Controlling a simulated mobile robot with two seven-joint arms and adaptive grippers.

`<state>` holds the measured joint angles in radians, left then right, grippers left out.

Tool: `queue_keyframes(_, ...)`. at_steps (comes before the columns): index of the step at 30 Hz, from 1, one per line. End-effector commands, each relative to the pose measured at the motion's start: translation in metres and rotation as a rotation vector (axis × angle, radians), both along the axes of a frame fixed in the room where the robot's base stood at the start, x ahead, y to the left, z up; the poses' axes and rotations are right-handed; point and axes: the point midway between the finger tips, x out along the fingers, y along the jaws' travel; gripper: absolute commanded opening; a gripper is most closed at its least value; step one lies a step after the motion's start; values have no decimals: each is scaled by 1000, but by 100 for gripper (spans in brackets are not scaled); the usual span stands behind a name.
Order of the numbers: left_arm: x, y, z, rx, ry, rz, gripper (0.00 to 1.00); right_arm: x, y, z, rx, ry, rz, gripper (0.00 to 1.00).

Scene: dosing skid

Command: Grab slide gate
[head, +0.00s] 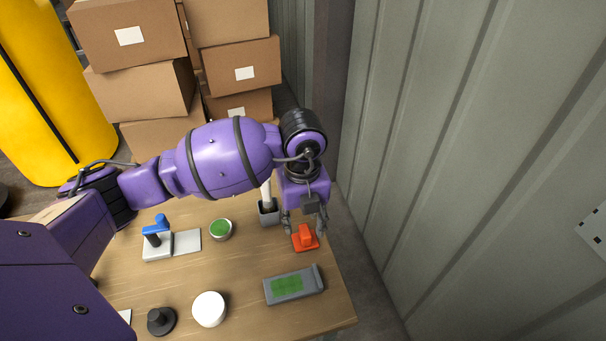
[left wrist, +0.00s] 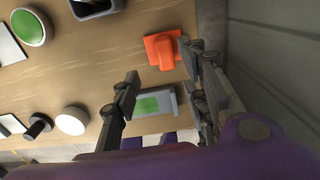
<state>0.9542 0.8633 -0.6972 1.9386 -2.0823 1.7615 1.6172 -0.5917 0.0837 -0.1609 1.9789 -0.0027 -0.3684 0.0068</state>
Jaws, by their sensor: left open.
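An orange piece (head: 306,237), a flat plate with a raised block on top, lies near the table's right edge; I take it for the slide gate. It also shows at the top of the left wrist view (left wrist: 163,48). My left gripper (head: 304,227) is open and empty and points down just above it. In the left wrist view, the left gripper's fingers (left wrist: 161,63) are spread wide, with the orange piece just beyond their tips. I see no contact between them. My right gripper is not in view.
A grey tray with a green pad (head: 293,285) lies in front of the orange piece. A grey socket (head: 268,214), a green-topped round dish (head: 220,230), a blue-handled fixture (head: 157,243), a white disc (head: 209,309) and a black knob (head: 161,321) stand on the table. A ribbed wall (head: 440,150) rises at the right.

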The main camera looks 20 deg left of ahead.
Motion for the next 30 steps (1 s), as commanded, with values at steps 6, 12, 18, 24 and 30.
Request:
queue_keyframes(6,5,-2,-27,-2,2,0,41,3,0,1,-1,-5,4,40)
queue_keyframes(12,8,-3,-55,-2,2,-1,41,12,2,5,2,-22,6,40)
queue_keyframes(18,9,-3,-62,-3,1,-3,41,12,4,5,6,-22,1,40)
queue_keyframes(24,9,-3,-62,-3,1,-3,30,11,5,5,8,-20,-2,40)
queue_keyframes(30,9,-3,-62,-3,1,-3,4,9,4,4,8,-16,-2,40)
